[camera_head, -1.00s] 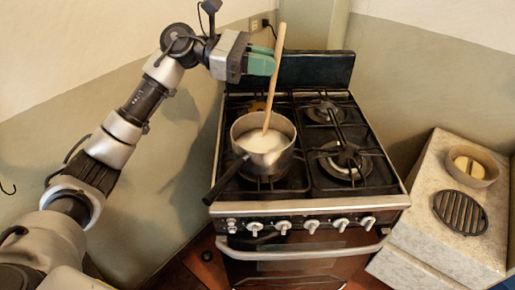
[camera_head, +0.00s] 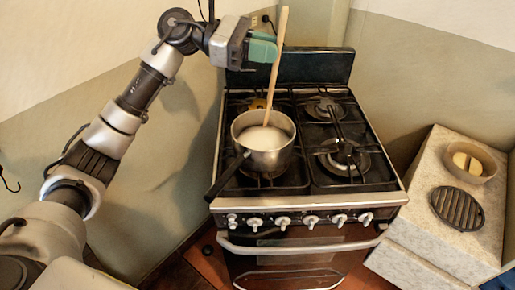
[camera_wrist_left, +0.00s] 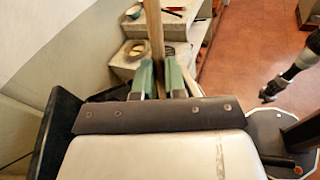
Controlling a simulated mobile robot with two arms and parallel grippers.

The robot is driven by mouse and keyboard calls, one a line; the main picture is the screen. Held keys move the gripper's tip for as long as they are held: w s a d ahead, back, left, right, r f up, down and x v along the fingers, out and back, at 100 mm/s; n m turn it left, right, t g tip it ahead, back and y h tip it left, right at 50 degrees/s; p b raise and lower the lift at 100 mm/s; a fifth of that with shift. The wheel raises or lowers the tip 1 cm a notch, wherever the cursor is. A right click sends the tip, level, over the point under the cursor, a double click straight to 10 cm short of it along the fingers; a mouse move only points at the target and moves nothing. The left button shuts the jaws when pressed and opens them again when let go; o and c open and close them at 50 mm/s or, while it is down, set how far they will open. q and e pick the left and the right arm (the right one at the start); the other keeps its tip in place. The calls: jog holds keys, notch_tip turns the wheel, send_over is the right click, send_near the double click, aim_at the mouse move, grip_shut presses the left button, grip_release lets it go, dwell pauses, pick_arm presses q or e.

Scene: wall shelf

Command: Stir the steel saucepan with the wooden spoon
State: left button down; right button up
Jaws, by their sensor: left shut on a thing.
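The steel saucepan (camera_head: 262,158) stands on the front left burner of the stove, its dark handle pointing to the front left. It holds a pale, whitish content. My left gripper (camera_head: 264,48) is above and behind the pan, shut on the wooden spoon (camera_head: 273,88). The spoon stands nearly upright, leaning slightly right at the top, with its lower end in the content; that end is hidden. In the left wrist view the spoon's shaft (camera_wrist_left: 154,35) rises between the two green fingers of the left gripper (camera_wrist_left: 160,80).
The black stove (camera_head: 355,187) has several burners, with knobs along its front. A pale counter (camera_head: 425,230) at right holds a bowl (camera_head: 486,163) and a round dark grate (camera_head: 457,208). In the left wrist view, a dark arm part reaches in at right; its end is too small to read.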

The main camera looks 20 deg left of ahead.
pick_arm(q)
jog(key=shift+r, duration=0.1)
notch_tip(320, 180, up, 5)
jog(key=p, duration=0.2)
jog(key=shift+p, duration=0.3)
dwell(0.6)
